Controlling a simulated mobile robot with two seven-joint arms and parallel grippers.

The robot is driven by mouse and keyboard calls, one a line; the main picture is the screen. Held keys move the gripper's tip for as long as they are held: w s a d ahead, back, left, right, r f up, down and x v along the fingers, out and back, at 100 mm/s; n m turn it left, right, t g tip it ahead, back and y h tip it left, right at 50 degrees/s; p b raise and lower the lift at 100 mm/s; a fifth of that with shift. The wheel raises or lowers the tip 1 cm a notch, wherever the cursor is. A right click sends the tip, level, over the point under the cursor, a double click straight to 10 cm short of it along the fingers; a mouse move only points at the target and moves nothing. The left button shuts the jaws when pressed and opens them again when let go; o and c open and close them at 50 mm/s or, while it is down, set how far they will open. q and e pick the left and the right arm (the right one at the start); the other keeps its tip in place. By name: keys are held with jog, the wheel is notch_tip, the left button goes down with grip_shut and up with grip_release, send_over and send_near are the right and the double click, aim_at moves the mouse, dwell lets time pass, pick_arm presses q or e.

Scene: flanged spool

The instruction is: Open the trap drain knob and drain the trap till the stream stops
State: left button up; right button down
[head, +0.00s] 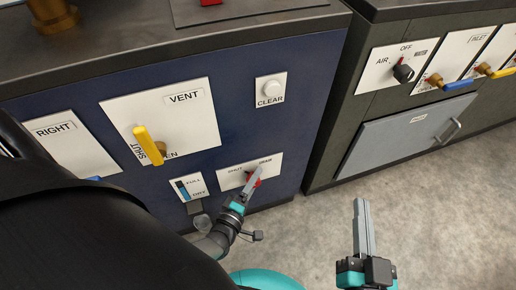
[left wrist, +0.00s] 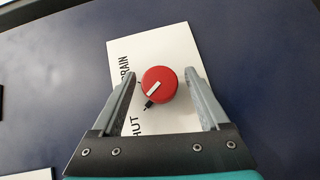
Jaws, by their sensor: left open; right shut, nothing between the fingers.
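The red drain knob (left wrist: 159,84) sits on a white plate (left wrist: 178,42) marked SHUT and DRAIN, on the blue cabinet front. It carries a white line, and a small black mark lies at its lower left; I cannot tell its exact setting. My left gripper (left wrist: 160,92) is open, with one finger on each side of the knob and gaps to it. In the head view the left gripper (head: 254,182) partly hides the knob. A FULL/DRY gauge (head: 189,187) with a blue strip is left of it. My right gripper (head: 362,205) is shut and empty over the floor.
A VENT plate (head: 185,115) with a yellow lever (head: 149,145) and a CLEAR button (head: 271,89) are above the knob. A small dark part (head: 194,207) sits below the gauge. A grey cabinet with a handled panel (head: 400,135) stands right. Floor between is clear.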

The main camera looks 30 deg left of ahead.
pick_arm(q)
grip_shut()
dwell(0.6)
